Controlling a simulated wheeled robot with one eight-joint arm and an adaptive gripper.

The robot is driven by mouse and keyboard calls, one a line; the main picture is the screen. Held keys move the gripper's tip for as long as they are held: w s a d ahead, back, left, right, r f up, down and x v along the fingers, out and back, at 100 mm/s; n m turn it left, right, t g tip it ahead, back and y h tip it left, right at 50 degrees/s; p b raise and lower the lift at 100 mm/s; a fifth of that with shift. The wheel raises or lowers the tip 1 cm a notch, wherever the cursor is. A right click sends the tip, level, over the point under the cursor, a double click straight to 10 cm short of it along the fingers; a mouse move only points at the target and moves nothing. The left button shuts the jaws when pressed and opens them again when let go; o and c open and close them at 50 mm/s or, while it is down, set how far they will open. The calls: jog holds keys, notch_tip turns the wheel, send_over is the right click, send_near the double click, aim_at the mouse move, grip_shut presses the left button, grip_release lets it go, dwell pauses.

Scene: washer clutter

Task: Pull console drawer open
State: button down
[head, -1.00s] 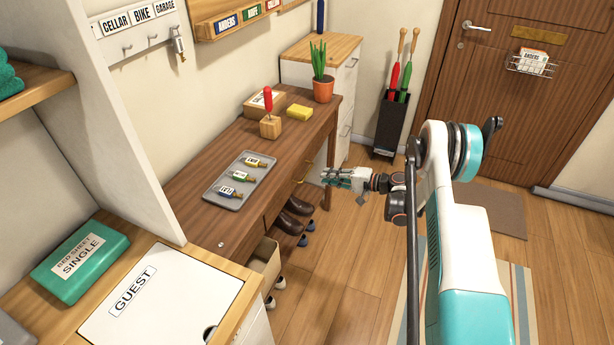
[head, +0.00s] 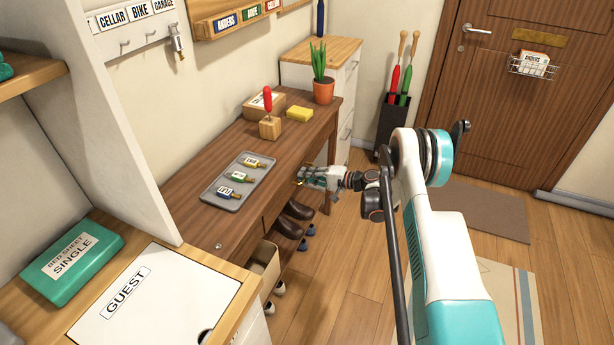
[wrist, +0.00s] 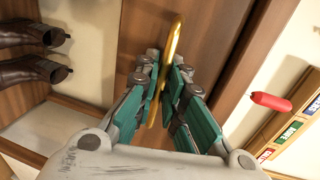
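The console (head: 190,192) is a dark brown wooden table along the wall, and its drawer front looks flush with it, though largely hidden from above. A brass drawer handle (wrist: 172,52) runs between my gripper's fingers in the wrist view; a bit of it shows in the head view (head: 300,181). My gripper (wrist: 166,82) has grey fingers with teal pads, one on each side of the handle with little gap. I cannot tell whether both pads press on it. In the head view my gripper (head: 309,178) is at the console's front edge.
On the console are a grey tray (head: 212,198) with tagged keys, a wooden block (head: 270,129) holding a red-handled tool, a yellow sponge (head: 299,114) and a potted plant (head: 323,92). Brown shoes (head: 289,227) stand below. The floor in front (head: 335,255) is clear.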

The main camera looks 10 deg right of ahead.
jog(key=f+v, duration=0.2)
jog(key=v, duration=0.8)
jog(key=f+v, duration=0.2)
jog(key=v, duration=0.9)
jog(key=shift+s+d, duration=0.45)
jog(key=shift+d, duration=0.1)
jog(key=c, duration=2)
grip_release()
jog(key=shift+d, duration=0.1)
jog(key=v, duration=1.1)
jog(key=shift+s+d, duration=0.25)
jog(key=shift+s, duration=0.05)
jog(key=shift+r, duration=0.15)
